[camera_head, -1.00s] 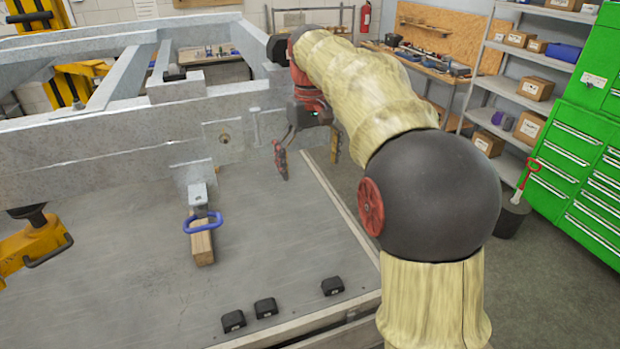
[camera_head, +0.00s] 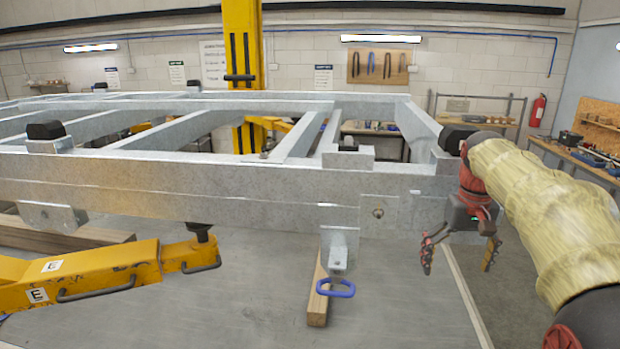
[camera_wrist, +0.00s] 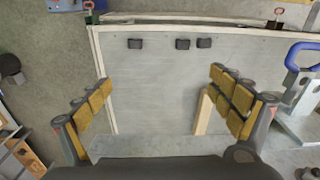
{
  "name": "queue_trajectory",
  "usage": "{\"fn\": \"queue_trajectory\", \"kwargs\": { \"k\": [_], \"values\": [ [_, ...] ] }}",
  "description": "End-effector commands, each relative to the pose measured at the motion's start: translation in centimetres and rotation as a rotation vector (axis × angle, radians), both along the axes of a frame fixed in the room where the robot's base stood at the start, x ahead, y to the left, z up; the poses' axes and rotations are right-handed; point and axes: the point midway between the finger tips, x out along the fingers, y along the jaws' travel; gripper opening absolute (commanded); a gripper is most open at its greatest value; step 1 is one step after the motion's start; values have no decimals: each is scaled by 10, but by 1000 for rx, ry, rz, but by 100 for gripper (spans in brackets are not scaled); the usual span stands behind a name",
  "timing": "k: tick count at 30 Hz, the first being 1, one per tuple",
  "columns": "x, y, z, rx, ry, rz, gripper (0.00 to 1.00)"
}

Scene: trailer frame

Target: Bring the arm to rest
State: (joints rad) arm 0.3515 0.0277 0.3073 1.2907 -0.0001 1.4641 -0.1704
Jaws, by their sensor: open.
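My arm, in a pale yellow sleeve, reaches in from the right in the head view. My gripper (camera_head: 459,260) hangs fingers down beside the right end of the grey trailer frame (camera_head: 250,190). Its two fingers are spread with nothing between them. A blue loop handle (camera_head: 336,288) sits at a bracket under the frame, left of the gripper. It also shows at the right of the wrist view (camera_wrist: 303,55).
A wooden block (camera_head: 318,300) lies under the bracket. A yellow lift arm (camera_head: 95,280) stands at the lower left. Several small black blocks (camera_wrist: 183,44) lie near the table's edge. A workbench (camera_head: 575,155) stands at the right. Floor lies open beyond the table's right edge.

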Motion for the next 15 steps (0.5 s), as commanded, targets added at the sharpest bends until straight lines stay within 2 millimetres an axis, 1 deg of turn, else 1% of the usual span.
{"fn": "queue_trajectory", "kwargs": {
  "k": [1, 3, 5, 8, 11, 14, 15],
  "values": [
    [0, 0, -16, 1, 3, -13, 93],
    [-3, 1, -33, 2, 0, -31, 93],
    [-10, 4, -43, -2, -11, -46, 93],
    [-27, 17, -65, -8, -37, -58, 93],
    [-50, 37, -89, -17, -74, -60, 93],
    [-80, 63, -118, -26, -123, -51, 93],
    [-93, 74, -130, -29, -143, -43, 93]
  ]
}}
